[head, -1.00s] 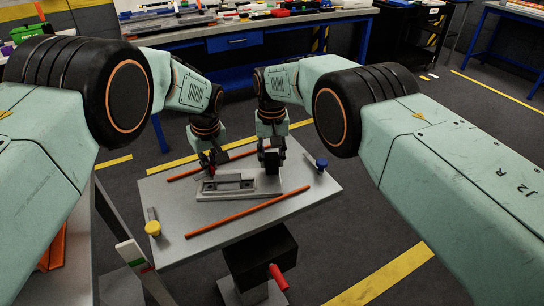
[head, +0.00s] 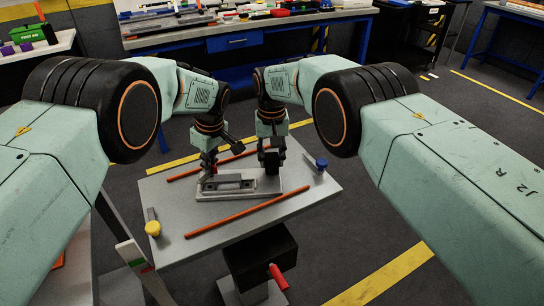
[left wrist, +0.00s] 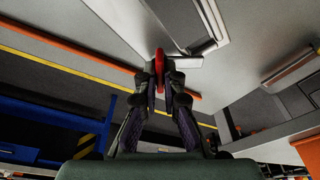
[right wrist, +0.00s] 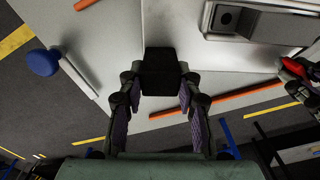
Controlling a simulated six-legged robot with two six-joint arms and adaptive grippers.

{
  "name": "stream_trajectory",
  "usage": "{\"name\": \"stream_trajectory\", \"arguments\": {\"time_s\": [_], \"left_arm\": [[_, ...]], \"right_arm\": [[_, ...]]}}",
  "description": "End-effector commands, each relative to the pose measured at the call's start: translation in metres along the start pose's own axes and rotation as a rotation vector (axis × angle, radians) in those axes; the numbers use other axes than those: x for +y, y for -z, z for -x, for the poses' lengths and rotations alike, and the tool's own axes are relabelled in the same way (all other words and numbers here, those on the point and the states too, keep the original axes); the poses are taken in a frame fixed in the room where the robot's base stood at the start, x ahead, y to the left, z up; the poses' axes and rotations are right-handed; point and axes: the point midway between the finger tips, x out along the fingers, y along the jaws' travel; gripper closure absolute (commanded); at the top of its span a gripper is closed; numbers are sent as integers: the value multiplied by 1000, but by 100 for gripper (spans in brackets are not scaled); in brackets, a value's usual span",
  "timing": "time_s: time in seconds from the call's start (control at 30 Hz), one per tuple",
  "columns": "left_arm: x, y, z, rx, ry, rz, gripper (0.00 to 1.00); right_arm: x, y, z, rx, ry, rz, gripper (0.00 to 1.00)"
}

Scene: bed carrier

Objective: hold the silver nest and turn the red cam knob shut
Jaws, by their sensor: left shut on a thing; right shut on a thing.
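The silver nest (head: 228,186) is a grey block with a dark slot on a pale base plate, on the table. It also shows at the top of the right wrist view (right wrist: 262,24). The red cam knob (left wrist: 160,66) is between the fingertips of my left gripper (left wrist: 160,88), which is shut on it at the nest's left end. In the head view, my left gripper (head: 208,166) mostly hides the knob. My right gripper (head: 271,160) is shut on a black block (right wrist: 160,72) at the nest's right end. Where the block meets the base is hidden.
Orange rods lie behind (head: 190,172) and in front (head: 245,213) of the nest. A blue-headed clamp (head: 321,163) is at the table's right, a yellow-headed one (head: 152,228) at the front left. A red handle (head: 278,276) sticks out below the grey table (head: 160,195).

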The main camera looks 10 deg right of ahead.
Motion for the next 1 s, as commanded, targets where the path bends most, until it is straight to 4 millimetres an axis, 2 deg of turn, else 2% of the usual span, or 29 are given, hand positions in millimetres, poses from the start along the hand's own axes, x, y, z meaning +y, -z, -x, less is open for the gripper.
{"name": "stream_trajectory", "arguments": {"time_s": [0.03, 0.23, 0.63, 1.0], "left_arm": [[-3, -6, -8, -11, 21, 45, 100], [-3, -6, -7, -11, 60, 236, 100], [-3, -6, -7, -11, 72, 288, 100], [-2, -7, -7, -11, 123, 557, 100]], "right_arm": [[-2, 0, 1, 2, 4, 2, 100], [-3, 0, 1, 2, 4, 2, 100], [-3, 0, 1, 2, 4, 2, 100], [-3, 0, 1, 2, 4, 3, 100]]}}
